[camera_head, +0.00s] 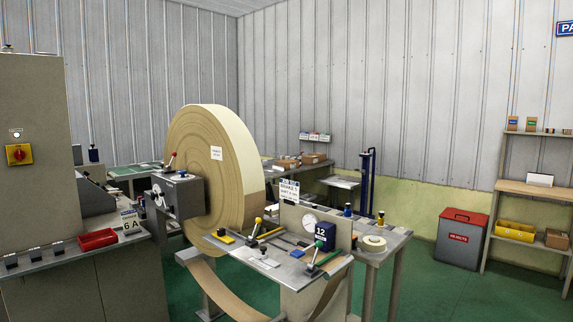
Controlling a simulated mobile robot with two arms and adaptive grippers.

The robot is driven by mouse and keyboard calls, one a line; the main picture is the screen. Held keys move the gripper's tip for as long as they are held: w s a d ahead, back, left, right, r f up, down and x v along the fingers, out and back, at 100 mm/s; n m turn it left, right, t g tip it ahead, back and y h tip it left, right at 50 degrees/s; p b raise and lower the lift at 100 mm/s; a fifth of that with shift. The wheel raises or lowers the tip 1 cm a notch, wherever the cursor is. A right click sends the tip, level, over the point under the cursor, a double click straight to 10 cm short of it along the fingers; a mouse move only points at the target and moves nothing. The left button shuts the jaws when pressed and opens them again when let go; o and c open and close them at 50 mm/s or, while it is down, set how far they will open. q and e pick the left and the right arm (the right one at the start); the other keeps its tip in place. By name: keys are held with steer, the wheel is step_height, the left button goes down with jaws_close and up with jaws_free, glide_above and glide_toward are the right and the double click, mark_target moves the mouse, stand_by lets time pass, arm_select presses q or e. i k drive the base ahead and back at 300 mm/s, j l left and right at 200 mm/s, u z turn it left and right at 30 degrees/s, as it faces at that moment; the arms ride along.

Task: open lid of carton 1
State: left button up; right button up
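No carton with a readable number 1 shows, so I cannot tell which one is carton 1. Small brown boxes (313,158) sit on the far bench at the back, too small to tell whether their lids are open. Two small brown packs with coloured labels (512,123) stand on the top shelf at the right. Another brown box (557,239) is on the lower shelf there. Neither of my grippers is in view.
A large paper roll (214,170) on a machine fills the middle. A metal worktable (290,272) with tools and a tape roll (372,243) stands in front. A grey cabinet (30,150) blocks the left. A red-lidded rejects bin (461,238) stands right, with green floor (440,295) clear before it.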

mark_target(288, 167)
steer(key=i+l+z, duration=0.6)
steer(key=i+z, duration=0.25)
steer(key=i+l+z, duration=0.25)
steer(key=i, duration=0.6)
steer(key=i+j+z, duration=0.1)
steer(key=i+z, duration=0.2)
steer(key=i, duration=1.3)
steer(key=i+u, duration=0.15)
steer(key=i, duration=0.7)
steer(key=i+l, duration=0.2)
steer(key=i, duration=0.6)
steer(key=i+j+u, duration=0.15)
steer(key=i+u, duration=0.25)
steer(key=i+j+u, duration=0.1)
steer(key=i+u, duration=0.2)
steer(key=u, duration=0.15)
steer(key=i+l+u, duration=0.1)
steer(key=i+u, duration=0.3)
steer(key=i+l+u, duration=0.2)
steer(key=i+u, duration=0.2)
steer(key=i+j+u, duration=0.25)
steer(key=i+u, duration=0.55)
steer(key=i, duration=0.15)
steer(key=i+u, duration=0.35)
steer(key=i, duration=0.15)
